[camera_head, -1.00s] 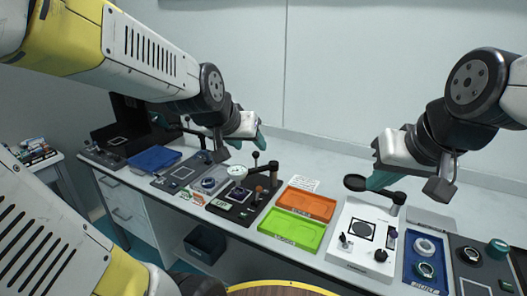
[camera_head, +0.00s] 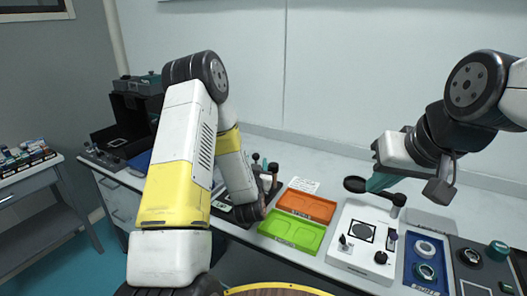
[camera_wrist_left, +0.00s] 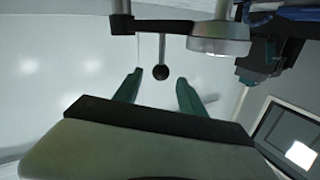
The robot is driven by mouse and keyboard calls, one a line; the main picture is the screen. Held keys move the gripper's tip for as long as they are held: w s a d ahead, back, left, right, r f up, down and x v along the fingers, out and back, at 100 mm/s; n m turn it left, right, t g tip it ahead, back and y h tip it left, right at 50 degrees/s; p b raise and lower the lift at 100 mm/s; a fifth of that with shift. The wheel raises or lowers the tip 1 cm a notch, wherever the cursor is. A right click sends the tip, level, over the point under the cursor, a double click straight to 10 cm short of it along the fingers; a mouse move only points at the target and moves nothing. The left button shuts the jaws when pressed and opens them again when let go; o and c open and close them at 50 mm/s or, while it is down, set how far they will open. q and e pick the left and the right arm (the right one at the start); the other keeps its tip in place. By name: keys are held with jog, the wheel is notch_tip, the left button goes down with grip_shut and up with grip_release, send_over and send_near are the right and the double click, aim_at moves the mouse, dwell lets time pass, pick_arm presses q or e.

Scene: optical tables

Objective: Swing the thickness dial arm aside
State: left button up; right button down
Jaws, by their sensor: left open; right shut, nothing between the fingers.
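The thickness dial arm (camera_wrist_left: 172,27) shows in the left wrist view as a dark bar, with the round dial (camera_wrist_left: 220,40) on its right part. A rod with a black ball (camera_wrist_left: 161,72) sticks out from the bar. My left gripper (camera_wrist_left: 158,86) is open, its two teal fingers on either side of the line to the ball; I cannot tell how far apart in depth they are. In the head view my left forearm hides the dial and most of its base; a dark ball (camera_head: 256,157) and the pivot post top (camera_head: 272,168) show. My right gripper (camera_head: 377,182) is shut and empty.
An orange tray (camera_head: 306,205) and a green tray (camera_head: 292,234) lie right of the dial station. A white board with knobs and a lens arm (camera_head: 362,250) stands further right, below my right gripper. A dark open case (camera_head: 130,115) stands at the far left.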

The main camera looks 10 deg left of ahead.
pick_arm(q)
jog(key=w+a, duration=0.1)
jog(key=w, duration=0.6)
jog(key=shift+w, duration=0.3)
jog(key=shift+f, duration=0.1)
grip_shut()
dwell(1.1)
